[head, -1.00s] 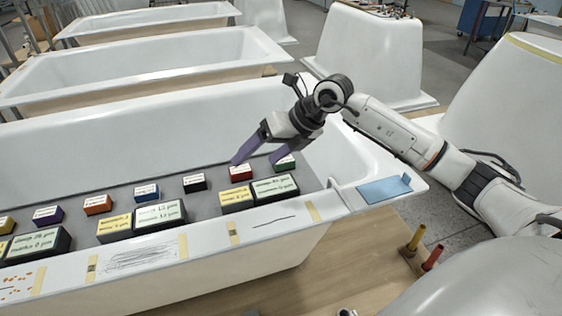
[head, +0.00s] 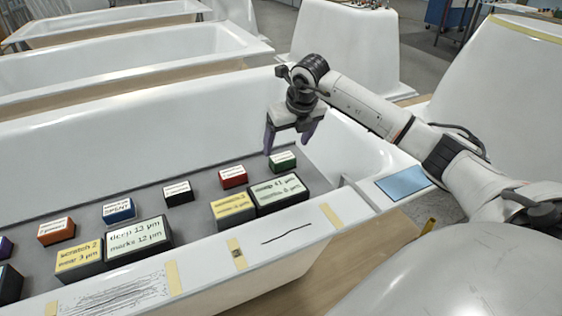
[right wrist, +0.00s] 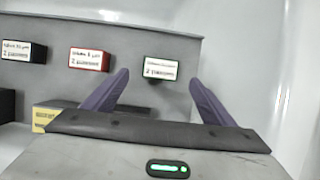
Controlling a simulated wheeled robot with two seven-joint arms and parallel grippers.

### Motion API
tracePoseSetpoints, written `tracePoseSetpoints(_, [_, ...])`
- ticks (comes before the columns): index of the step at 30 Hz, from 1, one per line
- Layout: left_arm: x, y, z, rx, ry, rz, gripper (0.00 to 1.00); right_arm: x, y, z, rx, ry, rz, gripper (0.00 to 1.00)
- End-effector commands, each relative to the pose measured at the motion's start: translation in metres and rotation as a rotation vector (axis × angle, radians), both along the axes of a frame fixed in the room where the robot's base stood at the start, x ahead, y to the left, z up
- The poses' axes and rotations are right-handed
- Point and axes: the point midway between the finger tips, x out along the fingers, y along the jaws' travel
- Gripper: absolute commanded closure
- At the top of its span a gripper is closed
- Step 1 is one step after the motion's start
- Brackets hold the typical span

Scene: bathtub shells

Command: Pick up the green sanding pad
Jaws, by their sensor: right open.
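The green sanding pad (head: 283,165) is a small block with a white label, at the right end of the back row on the grey board inside the tub. In the right wrist view the pad (right wrist: 161,69) shows dark, with its label facing up, between and beyond the fingertips. My right gripper (head: 286,145) is open and empty, its purple fingers pointing down above and around the pad in the head view. Whether the fingers touch it cannot be told. My left gripper is out of view.
A red pad (head: 233,176) and a black pad (head: 178,192) stand to its left. Larger labelled blocks, one yellow (head: 233,209) and one pale green (head: 277,194), stand in front. The tub's rim (head: 290,236) runs along the front; a blue sheet (head: 404,183) lies at right.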

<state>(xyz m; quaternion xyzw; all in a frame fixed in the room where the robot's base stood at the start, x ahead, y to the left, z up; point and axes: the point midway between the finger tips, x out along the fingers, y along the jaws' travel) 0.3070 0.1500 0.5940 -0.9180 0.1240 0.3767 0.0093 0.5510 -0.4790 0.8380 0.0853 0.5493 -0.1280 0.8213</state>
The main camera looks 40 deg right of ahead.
Motion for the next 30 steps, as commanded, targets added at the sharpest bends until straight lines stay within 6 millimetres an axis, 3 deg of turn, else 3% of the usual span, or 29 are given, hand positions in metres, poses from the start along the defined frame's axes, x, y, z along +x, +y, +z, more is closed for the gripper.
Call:
tracePoseSetpoints(15, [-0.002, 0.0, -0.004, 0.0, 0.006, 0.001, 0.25, 0.02, -0.007, -0.056, 0.003, -0.001, 0.001, 0.22])
tracePoseSetpoints(24, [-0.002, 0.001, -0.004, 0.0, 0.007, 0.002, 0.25, 0.022, -0.009, -0.061, 0.0, -0.002, 0.001, 0.22])
tracePoseSetpoints(30, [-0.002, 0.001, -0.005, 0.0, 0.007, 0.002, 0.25, 0.022, -0.009, -0.061, 0.0, -0.001, 0.001, 0.54])
